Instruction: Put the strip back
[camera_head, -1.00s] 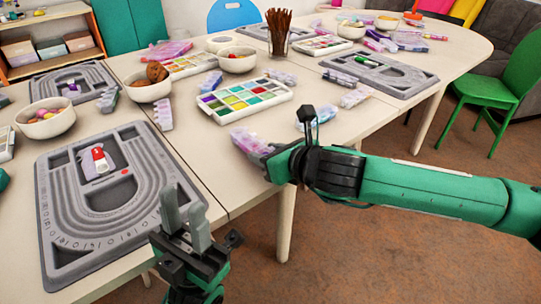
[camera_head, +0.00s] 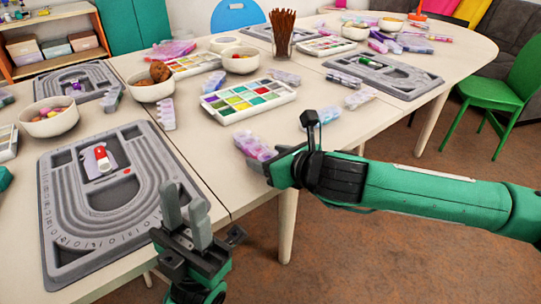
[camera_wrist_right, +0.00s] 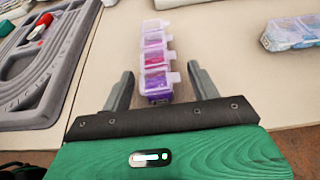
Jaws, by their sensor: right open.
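A strip of clear-lidded bead boxes with pink and purple contents (camera_wrist_right: 155,60) lies on the table ahead of my right gripper (camera_wrist_right: 160,88). The right gripper is open, its two fingers apart on either side of the strip's near end. In the head view the strip (camera_head: 252,143) shows just beyond the right gripper (camera_head: 270,162), which hides part of it. My left gripper (camera_head: 187,216) is at the near edge of the bead board (camera_head: 60,262), with its two grey fingers apart and nothing visible between them.
A paint palette (camera_head: 248,101), bowls (camera_head: 48,117) and other bead strips (camera_head: 166,113) stand on the table. A second pale strip (camera_wrist_right: 292,33) lies to the right in the wrist view. Bare tabletop surrounds the near strip.

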